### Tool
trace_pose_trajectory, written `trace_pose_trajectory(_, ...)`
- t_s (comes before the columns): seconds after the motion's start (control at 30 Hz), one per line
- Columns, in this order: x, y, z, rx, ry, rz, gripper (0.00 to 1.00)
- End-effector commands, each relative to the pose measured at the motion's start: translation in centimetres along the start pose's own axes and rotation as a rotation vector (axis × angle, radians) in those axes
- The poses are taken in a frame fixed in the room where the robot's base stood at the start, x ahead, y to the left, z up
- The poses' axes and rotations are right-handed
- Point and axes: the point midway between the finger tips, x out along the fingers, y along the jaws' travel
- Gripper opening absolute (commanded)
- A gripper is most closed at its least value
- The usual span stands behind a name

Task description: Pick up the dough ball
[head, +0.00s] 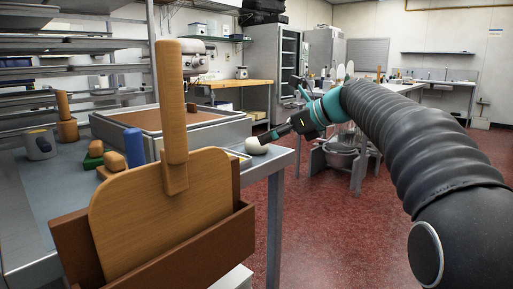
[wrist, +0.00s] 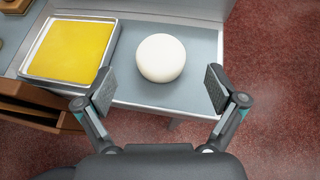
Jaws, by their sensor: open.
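The dough ball (wrist: 160,57) is a smooth off-white, slightly flattened round on the grey metal table top, near its edge. In the head view the dough ball (head: 256,146) sits at the table's right corner, just left of my gripper's tip. My gripper (wrist: 158,91) is open, with one finger on each side of the picture and the dough ball between and beyond them. The fingers do not touch it. In the head view my gripper (head: 275,136) reaches in from the right; its fingers show small and dark.
A tray with a yellow surface (wrist: 31,66) lies left of the dough ball, close to the left finger. A wooden board with a handle (head: 160,205) stands in a brown holder (head: 243,225) at the table's front. Red floor (wrist: 275,80) lies open beyond the table's right edge.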

Motion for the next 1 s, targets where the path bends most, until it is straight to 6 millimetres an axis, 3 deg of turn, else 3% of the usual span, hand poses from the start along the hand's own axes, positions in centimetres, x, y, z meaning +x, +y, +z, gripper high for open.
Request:
trace_pose_trajectory(0.27, 1.5, 0.0, -0.2, 0.000, 0.001, 0.001, 0.94)
trace_pose_trajectory(0.6, 5.7, 0.0, -0.6, -0.001, 0.001, 0.001, 0.94)
trace_pose_trajectory(0.83, 5.9, 0.0, -0.5, -0.001, 0.000, 0.000, 0.94)
trace_pose_trajectory(0.87, 5.9, 0.0, -0.5, -0.001, 0.000, 0.000, 0.92)
trace_pose_trajectory(1.0, 5.9, 0.0, -0.5, -0.001, 0.000, 0.000, 0.57)
